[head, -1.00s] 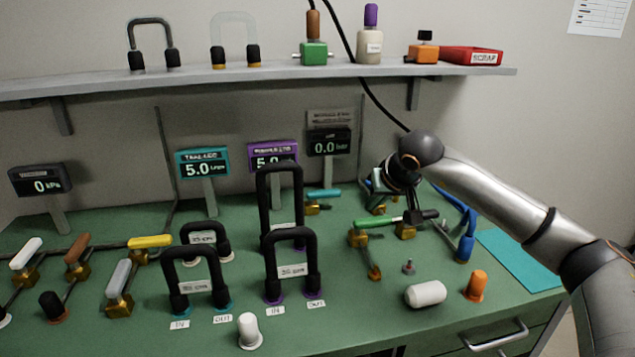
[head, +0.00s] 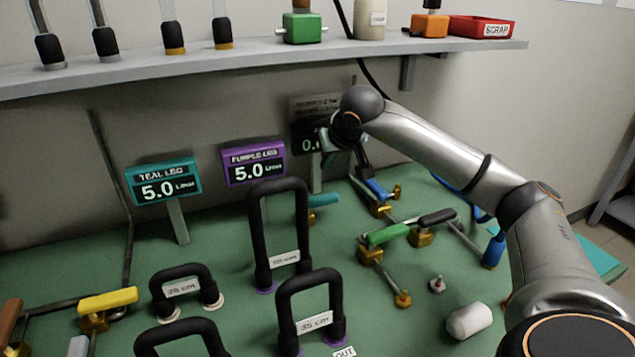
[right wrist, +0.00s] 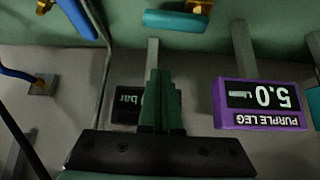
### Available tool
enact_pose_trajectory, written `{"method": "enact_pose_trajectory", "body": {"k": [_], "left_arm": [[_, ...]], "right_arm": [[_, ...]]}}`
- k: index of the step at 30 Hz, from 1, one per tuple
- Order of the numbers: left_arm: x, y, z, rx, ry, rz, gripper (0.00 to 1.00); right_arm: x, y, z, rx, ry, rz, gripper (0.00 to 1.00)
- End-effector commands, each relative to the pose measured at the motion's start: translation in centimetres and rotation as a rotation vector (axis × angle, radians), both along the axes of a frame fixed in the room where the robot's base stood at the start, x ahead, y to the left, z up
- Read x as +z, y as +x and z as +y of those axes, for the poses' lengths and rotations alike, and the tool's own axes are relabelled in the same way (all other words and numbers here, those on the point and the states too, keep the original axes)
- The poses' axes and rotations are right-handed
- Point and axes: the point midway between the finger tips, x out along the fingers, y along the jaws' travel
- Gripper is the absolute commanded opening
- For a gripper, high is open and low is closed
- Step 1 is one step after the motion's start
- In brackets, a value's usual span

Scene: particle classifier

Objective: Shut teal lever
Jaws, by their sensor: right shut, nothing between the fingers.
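The teal lever (head: 322,201) is on a brass valve at the back of the green bench, right of the tall black hose loop. Its handle lies roughly level, and part of its valve is hidden by the loop. In the right wrist view the teal handle (right wrist: 175,20) shows at the top, beyond the fingertips and apart from them. My right gripper (head: 330,158) is shut and empty, above and behind the lever, in front of the grey bar display. Its fingers also show together in the right wrist view (right wrist: 160,75). My left gripper is not in view.
Near my gripper are a blue lever (head: 377,189), a green lever (head: 388,235) and a black lever (head: 437,217). The tall hose loop (head: 253,225) stands close on the left. The purple display (head: 254,163) reads 5.0, as does the teal one (head: 163,181). A shelf (head: 260,60) hangs above.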

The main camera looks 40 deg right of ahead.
Motion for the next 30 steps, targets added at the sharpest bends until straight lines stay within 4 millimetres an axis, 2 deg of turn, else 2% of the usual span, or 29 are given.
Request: {"method": "enact_pose_trajectory", "body": {"k": [11, 27, 30], "left_arm": [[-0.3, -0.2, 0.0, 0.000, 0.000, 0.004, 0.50], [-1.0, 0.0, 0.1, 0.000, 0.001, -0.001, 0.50], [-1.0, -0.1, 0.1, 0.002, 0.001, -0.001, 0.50]], "right_arm": [[-0.7, 0.4, -0.1, -0.001, 0.001, 0.002, 0.00], [-8.1, 5.8, -2.1, -0.002, 0.003, 0.003, 0.00], [-7.9, 5.0, -1.9, 0.002, -0.002, 0.000, 0.00]]}}
